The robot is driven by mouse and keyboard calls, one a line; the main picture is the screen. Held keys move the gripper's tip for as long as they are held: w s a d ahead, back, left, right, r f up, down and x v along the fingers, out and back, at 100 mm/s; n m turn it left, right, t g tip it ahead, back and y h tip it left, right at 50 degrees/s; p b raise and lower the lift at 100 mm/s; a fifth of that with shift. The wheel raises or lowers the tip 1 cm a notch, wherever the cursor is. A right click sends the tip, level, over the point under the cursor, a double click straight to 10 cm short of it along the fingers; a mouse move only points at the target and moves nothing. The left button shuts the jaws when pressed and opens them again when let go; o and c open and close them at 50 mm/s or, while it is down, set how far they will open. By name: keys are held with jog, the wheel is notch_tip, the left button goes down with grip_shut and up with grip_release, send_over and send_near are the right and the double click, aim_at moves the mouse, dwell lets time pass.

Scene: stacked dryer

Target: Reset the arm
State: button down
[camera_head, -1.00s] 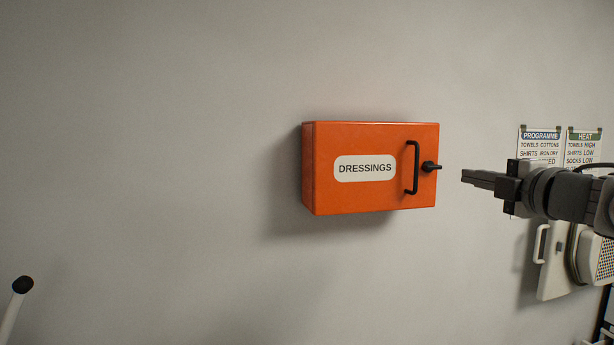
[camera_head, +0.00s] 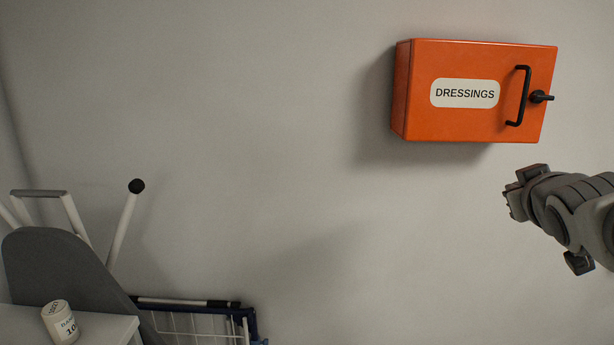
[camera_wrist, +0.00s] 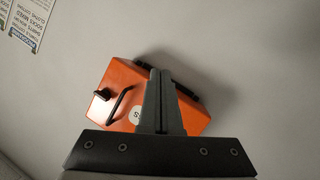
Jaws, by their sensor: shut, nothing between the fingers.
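My gripper (camera_wrist: 157,98) is shut and empty in the wrist view, its fingers together in front of the orange box. In the head view my arm reaches in from the right, and my gripper (camera_head: 512,198) is below the box, apart from it; its fingers are hard to make out there. The orange box (camera_head: 465,122), labelled DRESSINGS, is fixed to the wall with its door shut. It has a black bar handle (camera_head: 521,96) and a black knob (camera_head: 541,97). In the wrist view the box (camera_wrist: 118,78) appears tilted and partly hidden by my fingers.
At the lower left are a grey ironing board (camera_head: 55,265), a white rack (camera_head: 195,325) and a pale surface (camera_head: 105,328) with a can (camera_head: 60,322) on it. Posters (camera_wrist: 28,22) hang on the wall. The wall's middle is clear.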

jog(key=s+a+f+g+y, duration=0.5)
jog(key=s+a+f+g, duration=0.3)
jog(key=s+a+f, duration=0.9)
jog(key=s+a, duration=0.1)
jog(key=a, duration=0.1)
jog(key=shift+a+m+b, duration=0.3)
jog(key=shift+m+b, duration=0.1)
jog(key=shift+f, duration=0.1)
